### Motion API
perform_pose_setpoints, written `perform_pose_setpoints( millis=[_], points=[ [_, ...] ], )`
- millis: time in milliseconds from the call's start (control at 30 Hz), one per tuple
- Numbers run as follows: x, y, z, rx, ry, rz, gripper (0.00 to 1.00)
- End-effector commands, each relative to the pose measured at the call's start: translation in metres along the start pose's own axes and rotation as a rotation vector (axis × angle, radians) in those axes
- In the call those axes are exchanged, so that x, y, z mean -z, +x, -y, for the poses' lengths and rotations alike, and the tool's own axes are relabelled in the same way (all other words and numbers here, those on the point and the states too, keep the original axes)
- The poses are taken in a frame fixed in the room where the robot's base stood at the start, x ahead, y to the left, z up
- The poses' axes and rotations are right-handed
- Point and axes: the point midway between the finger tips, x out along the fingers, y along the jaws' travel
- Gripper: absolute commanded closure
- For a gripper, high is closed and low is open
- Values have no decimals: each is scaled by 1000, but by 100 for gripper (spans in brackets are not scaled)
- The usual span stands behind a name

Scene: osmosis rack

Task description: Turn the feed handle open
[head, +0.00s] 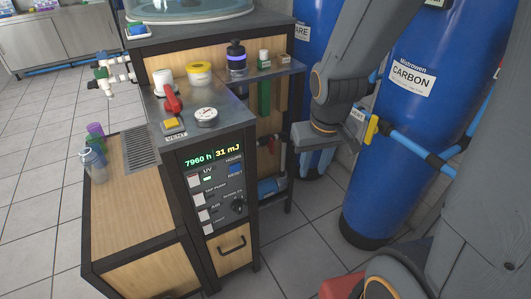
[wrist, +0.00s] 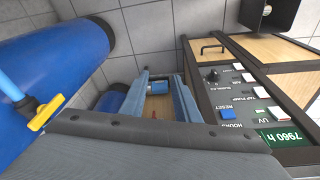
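No handle in view carries a readable feed label. In the head view my wrist hangs right of the rack, and the fingers are hard to make out.
A blue carbon tank (head: 400,110) stands at right, with a yellow handle (head: 371,129) on its pipe; the handle also shows in the wrist view (wrist: 46,113). The control panel (head: 218,190) faces forward. A red lever (head: 172,101) sits on the console top. Floor at left is clear.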

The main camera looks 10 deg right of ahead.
Motion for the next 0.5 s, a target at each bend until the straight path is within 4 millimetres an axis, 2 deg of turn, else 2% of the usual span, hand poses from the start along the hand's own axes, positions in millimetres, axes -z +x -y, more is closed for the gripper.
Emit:
perform_pose_setpoints(
  millis=[33, 100, 300, 500],
  points=[
    [17, 34, -5, -6, -8, -49, 71],
    [42, 62, -10, -13, -26, -130, 71],
    [108, 133, -21, -14, -74, -355, 71],
    [164, 193, -25, 11, -120, -582, 71]
  ],
)
